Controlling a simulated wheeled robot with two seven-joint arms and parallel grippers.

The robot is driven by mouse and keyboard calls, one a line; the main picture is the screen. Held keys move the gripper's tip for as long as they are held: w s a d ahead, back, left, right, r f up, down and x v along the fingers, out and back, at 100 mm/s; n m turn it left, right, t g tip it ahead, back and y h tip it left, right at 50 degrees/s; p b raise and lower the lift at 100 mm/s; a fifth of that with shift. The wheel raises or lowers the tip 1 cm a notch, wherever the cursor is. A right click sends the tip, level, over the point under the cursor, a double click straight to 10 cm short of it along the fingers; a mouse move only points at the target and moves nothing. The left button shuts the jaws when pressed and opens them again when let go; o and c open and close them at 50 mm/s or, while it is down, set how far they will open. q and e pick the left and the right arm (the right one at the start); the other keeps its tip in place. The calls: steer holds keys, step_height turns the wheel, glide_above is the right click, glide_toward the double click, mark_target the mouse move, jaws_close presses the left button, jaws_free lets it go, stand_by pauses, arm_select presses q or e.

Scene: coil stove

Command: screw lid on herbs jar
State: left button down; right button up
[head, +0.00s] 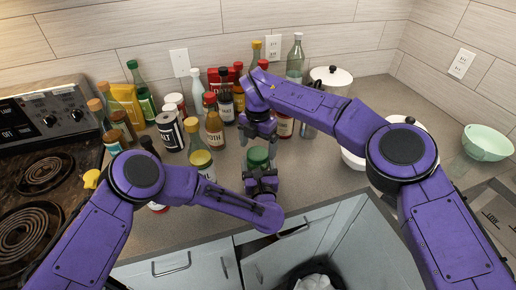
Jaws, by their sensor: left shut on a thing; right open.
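A small jar with a green top (258,157), which I take to be the herbs jar, is near the front of the grey counter, in the middle of the head view. My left gripper (261,176) is shut on it from the front side. Its lower body is hidden by the gripper. I cannot tell whether the green top is seated straight. My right gripper (261,138) is open and empty, just behind and above the green top, its fingers pointing down.
Several bottles and cans crowd the counter behind and left, including a salt can (170,132) and a yellow-capped bottle (201,160). A white lidded pot (331,77) is behind my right arm. A green bowl (487,142) is far right. The stove (45,170) is left.

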step_height(320, 180, up, 3)
steer(key=shift+f, duration=0.15)
steer(key=shift+w+r+n, duration=0.2)
steer(key=shift+r+n, duration=0.1)
steer(key=shift+r, duration=0.65)
steer(key=shift+c, duration=0.3)
steer(key=n, duration=0.2)
steer(key=r+n, duration=0.1)
steer(key=n, duration=0.1)
steer(key=shift+s+n, duration=0.15)
steer(key=shift+n, duration=0.25)
steer(key=n, duration=0.2)
steer(key=shift+r+n, duration=0.2)
steer(key=shift+n, duration=0.1)
steer(key=n, duration=0.6)
steer(key=shift+s+a+n, duration=0.1)
steer(key=shift+s+n, duration=0.1)
steer(key=shift+n, duration=0.2)
step_height(320, 180, down, 8)
steer(key=shift+f, duration=0.1)
